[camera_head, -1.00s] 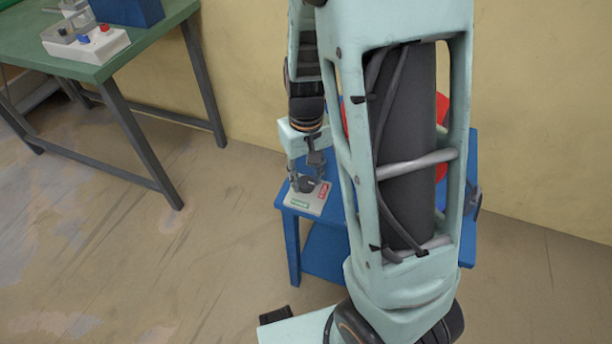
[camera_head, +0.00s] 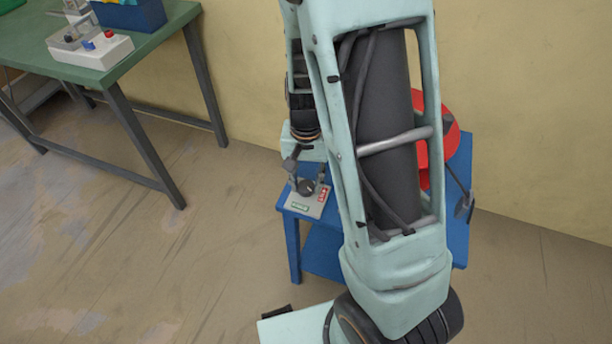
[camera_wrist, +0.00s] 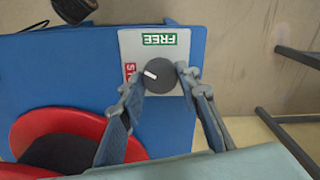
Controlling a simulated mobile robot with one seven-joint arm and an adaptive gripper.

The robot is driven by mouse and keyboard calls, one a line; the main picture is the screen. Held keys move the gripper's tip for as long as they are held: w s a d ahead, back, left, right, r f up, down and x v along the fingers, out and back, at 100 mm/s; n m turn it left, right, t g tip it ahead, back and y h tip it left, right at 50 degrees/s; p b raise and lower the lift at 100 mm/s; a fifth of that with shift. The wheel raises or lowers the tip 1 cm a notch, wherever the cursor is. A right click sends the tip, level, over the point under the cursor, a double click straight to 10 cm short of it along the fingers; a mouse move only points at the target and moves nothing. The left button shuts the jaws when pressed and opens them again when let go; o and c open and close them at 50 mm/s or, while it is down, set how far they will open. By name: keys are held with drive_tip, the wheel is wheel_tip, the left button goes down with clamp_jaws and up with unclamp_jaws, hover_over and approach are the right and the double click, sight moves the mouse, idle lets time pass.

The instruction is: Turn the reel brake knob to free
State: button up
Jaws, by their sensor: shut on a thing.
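The reel brake knob (camera_wrist: 160,78) is a round dark knob on a light plate (camera_wrist: 184,108). Its white pointer mark points left, slightly up, towards the red label (camera_wrist: 131,72), which is partly hidden by a finger. The green FREE label (camera_wrist: 159,39) is at the plate's top in the wrist view. My gripper (camera_wrist: 158,76) is shut on the knob, one fingertip at each side. In the head view, the knob (camera_head: 305,187) and plate (camera_head: 303,207) are at the blue stand's left front, with my gripper (camera_head: 307,182) around the knob.
The blue stand (camera_head: 320,252) carries a red reel (camera_head: 452,135), partly behind my arm; the reel (camera_wrist: 38,122) also shows in the wrist view. A green table (camera_head: 40,50) with a white switch box (camera_head: 88,52) and a blue bin (camera_head: 132,14) stands at left. Floor between is clear.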

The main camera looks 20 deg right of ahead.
sight(306, 186)
drive_tip(key=m+p, duration=0.4)
drive_tip(key=m, duration=0.2)
drive_tip(key=shift+r, duration=0.2)
drive_tip(key=m+p, duration=0.3)
drive_tip(key=m, duration=0.2)
drive_tip(key=shift+f+m, duration=0.15)
drive_tip(key=shift+m, duration=0.25)
drive_tip(key=o, duration=1.2)
drive_tip(key=shift+c, duration=0.2)
wheel_tip(306, 186, up, 12)
